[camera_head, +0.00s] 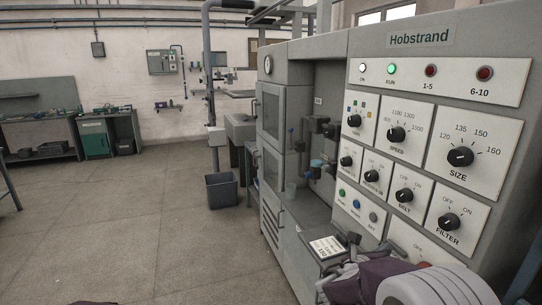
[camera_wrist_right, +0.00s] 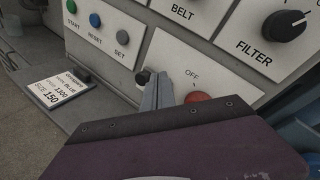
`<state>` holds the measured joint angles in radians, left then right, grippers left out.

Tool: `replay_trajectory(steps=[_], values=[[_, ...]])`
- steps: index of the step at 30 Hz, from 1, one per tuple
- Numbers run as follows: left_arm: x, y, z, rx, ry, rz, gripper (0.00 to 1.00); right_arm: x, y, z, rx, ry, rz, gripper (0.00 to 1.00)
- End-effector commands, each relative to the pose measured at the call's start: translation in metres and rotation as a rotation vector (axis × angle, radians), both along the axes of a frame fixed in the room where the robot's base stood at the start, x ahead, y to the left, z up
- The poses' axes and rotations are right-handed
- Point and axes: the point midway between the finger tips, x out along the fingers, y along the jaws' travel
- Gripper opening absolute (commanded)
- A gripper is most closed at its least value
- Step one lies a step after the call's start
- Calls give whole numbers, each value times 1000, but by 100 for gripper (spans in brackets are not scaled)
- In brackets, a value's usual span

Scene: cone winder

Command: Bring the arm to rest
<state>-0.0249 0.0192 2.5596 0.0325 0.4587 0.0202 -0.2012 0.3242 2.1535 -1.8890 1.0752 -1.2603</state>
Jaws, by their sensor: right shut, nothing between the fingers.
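My right arm enters at the bottom right of the head view, with a purple wrist cover and pale rounded links. My right gripper (camera_head: 345,262) is low in front of the Hobstrand machine's control panel (camera_head: 462,100). In the right wrist view the gripper (camera_wrist_right: 157,88) has its grey fingers together and empty. The fingers point at the panel's lower part, beside a plate marked OFF with a red round part (camera_wrist_right: 197,98), and partly hide it. I cannot tell whether they touch it. My left gripper is not in view.
A card (camera_head: 325,247) reading SIZE 150 lies on a ledge left of the gripper. Knobs such as SIZE (camera_head: 460,156) and FILTER (camera_head: 448,221) stick out above. The RUN lamp (camera_head: 390,68) glows green. A grey bin (camera_head: 221,190) stands left; the floor (camera_head: 130,215) there is clear.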

Motion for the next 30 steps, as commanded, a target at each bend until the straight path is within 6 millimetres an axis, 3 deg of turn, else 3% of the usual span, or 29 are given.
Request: replay_trajectory(steps=[4, 7, 9, 13, 16, 20, 24, 30], values=[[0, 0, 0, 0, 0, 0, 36, -68, -38, -39, 302, -39, -283, 0], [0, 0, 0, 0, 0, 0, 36, -137, -41, -85, 634, -142, -601, 0], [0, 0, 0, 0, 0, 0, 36, -184, -22, -119, 894, -265, -879, 0], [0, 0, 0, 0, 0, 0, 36, -237, 42, -163, 1295, -575, -1436, 0], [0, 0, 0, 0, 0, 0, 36, -249, 89, -179, 1471, -835, -1835, 0], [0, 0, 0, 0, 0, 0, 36, -240, 121, -185, 1554, -1156, -2217, 0], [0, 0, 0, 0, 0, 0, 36, -233, 123, -184, 1559, -1279, -2299, 0], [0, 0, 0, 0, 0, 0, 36, -233, 123, -184, 1555, -1281, -2302, 0]])
